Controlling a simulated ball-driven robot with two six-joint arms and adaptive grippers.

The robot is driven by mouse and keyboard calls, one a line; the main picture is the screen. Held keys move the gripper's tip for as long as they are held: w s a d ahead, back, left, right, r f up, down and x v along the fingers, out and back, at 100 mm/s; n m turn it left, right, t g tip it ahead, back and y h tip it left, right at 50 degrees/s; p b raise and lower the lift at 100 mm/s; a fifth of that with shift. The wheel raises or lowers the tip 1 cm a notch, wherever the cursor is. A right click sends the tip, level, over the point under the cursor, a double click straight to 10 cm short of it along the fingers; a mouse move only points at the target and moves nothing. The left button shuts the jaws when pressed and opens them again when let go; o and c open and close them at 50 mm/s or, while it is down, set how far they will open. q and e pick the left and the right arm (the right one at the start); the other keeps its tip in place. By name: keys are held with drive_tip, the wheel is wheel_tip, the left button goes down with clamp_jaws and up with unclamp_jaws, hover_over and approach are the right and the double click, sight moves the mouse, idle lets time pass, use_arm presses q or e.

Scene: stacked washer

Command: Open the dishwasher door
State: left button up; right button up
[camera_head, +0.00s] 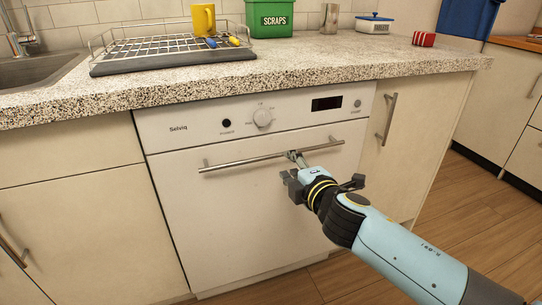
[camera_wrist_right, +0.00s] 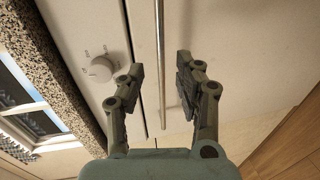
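The white dishwasher (camera_head: 225,205) is built in under the counter, and its front door looks closed. Its long metal bar handle (camera_head: 240,162) runs across the top of the door, below the control panel (camera_head: 205,125). My right gripper (camera_head: 297,157) is at the right part of the handle. In the right wrist view, the fingers of my right gripper (camera_wrist_right: 160,63) are open, one on each side of the handle (camera_wrist_right: 158,30), with gaps to both. I cannot tell whether the bar is fully at fingertip depth. My left gripper is in neither view.
The speckled counter (camera_head: 330,68) overhangs the dishwasher. On it are a dish rack (camera_head: 150,52) with a yellow mug (camera_head: 203,19) and a green scraps bin (camera_head: 270,18). A cabinet with a vertical handle (camera_head: 390,115) adjoins on the right. Wooden floor (camera_head: 450,215) is open at the right.

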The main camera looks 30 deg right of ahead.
sight(280, 155)
drive_tip(key=b+x, duration=0.1)
drive_tip(key=x, duration=0.7)
drive_tip(key=shift+f, duration=0.1)
drive_tip(key=shift+s, duration=0.1)
clamp_jaws()
